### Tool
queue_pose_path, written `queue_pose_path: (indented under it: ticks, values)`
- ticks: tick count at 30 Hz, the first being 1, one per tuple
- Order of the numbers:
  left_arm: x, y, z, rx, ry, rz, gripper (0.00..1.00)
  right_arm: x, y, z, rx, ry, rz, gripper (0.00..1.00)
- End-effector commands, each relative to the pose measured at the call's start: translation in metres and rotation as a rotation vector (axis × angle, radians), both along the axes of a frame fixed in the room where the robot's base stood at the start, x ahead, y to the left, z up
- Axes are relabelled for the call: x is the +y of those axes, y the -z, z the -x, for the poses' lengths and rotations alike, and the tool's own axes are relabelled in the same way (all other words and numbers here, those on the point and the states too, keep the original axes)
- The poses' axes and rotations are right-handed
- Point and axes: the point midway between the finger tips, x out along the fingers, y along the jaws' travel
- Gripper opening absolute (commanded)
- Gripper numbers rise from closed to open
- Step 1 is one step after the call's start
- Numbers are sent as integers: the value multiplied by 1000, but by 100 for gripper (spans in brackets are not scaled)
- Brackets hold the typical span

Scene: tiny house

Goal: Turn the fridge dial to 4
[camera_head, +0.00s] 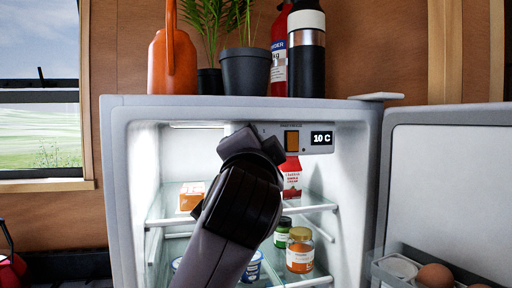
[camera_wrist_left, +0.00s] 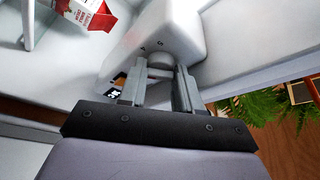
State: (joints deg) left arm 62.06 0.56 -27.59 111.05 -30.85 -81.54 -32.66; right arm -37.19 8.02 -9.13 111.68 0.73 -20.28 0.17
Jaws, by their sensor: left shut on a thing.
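The fridge (camera_head: 118,190) stands open, with a control panel (camera_head: 263,131) at the top of its inside. My left gripper (camera_head: 254,140) reaches up to the panel and hides the dial in the head view. In the left wrist view my left gripper (camera_wrist_left: 160,82) has its two fingers on either side of the round pale dial (camera_wrist_left: 160,61), shut on it. My right gripper is not in view.
Glass shelves below hold a red and white carton (camera_head: 291,178), an orange and white box (camera_head: 191,196) and jars (camera_head: 300,250). The open door (camera_head: 450,190) with an egg rack is at the right.

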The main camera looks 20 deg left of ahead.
Motion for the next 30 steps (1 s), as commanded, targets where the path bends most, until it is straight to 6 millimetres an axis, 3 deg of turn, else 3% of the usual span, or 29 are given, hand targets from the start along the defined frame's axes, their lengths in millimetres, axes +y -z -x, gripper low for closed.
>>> queue_pose_path:
  ticks: [15, 30]
  values:
    - [1, -4, 1, 230, 1, -344, 2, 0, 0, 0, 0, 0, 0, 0]
    - [0, -4, 1, 322, 2, -476, 2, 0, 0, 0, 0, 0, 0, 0]
